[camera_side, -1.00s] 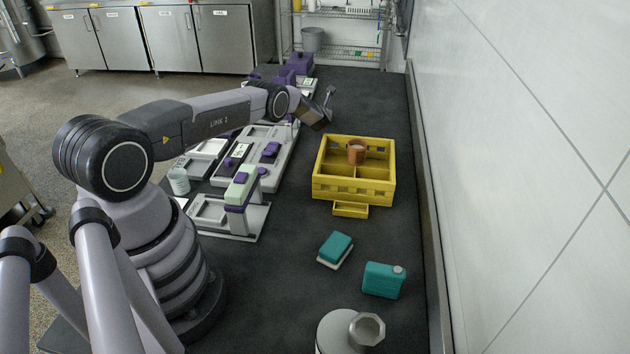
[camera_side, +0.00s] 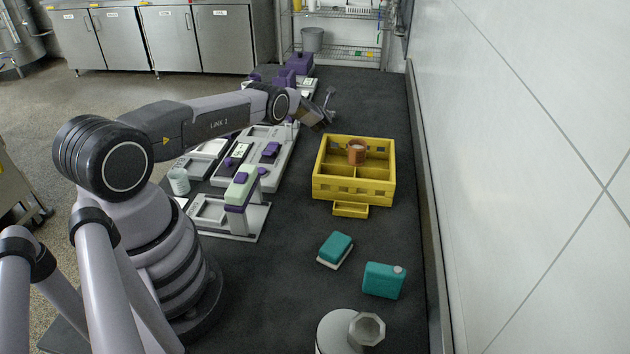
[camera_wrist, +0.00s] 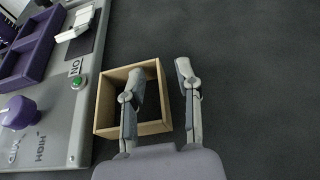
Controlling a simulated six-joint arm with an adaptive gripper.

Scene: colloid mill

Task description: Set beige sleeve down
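The beige sleeve (camera_wrist: 104,104), a square open frame, shows in the wrist view beside the grey machine panel. It appears to sit on the dark bench top; its exact height is hard to judge. My gripper (camera_wrist: 159,74) is open. Its left finger overlaps the sleeve's opening and its right finger is outside the sleeve's right side, with a clear gap between the fingers. The sleeve's right wall lies between the fingers in the picture; neither finger is seen clamping it. I cannot make out the sleeve in the side view.
The grey panel (camera_wrist: 70,110) with a purple knob (camera_wrist: 18,112) and green button borders the sleeve's left. Bench to the right is clear. A yellow divided crate (camera_side: 353,190) holds a brown cup (camera_side: 356,152). A teal sponge (camera_side: 336,246) and teal canister (camera_side: 384,280) stand nearer.

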